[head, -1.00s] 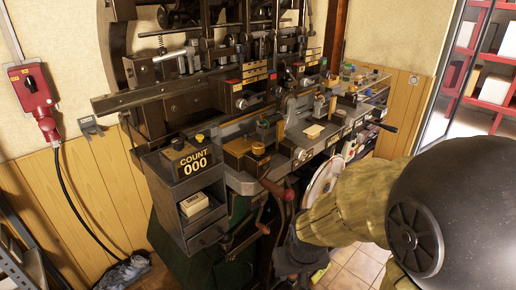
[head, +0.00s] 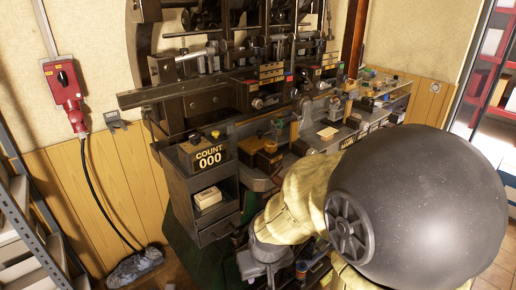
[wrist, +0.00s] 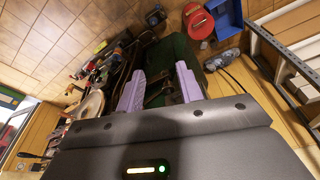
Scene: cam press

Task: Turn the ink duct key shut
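The press (head: 185,105), a dark machine with many levers and small labelled blocks, stands against the wall in the head view. I cannot pick out the ink duct key among its small parts. My arm covers the lower right front of the press in that view. In the wrist view my gripper (wrist: 160,88) shows two pale purple fingers spread apart with nothing between them. It points down past the dark green base (wrist: 178,52) of the press, and no key shows at the fingertips. The fingertips cannot be made out in the head view.
A counter box (head: 210,157) reading 000 sits on a grey cabinet (head: 183,190) at the press's left front. A red switch box (head: 63,78) hangs on the wall. Metal shelving (head: 25,190) stands at left. A blue crate (wrist: 229,17) and red bucket (wrist: 198,22) are on the floor.

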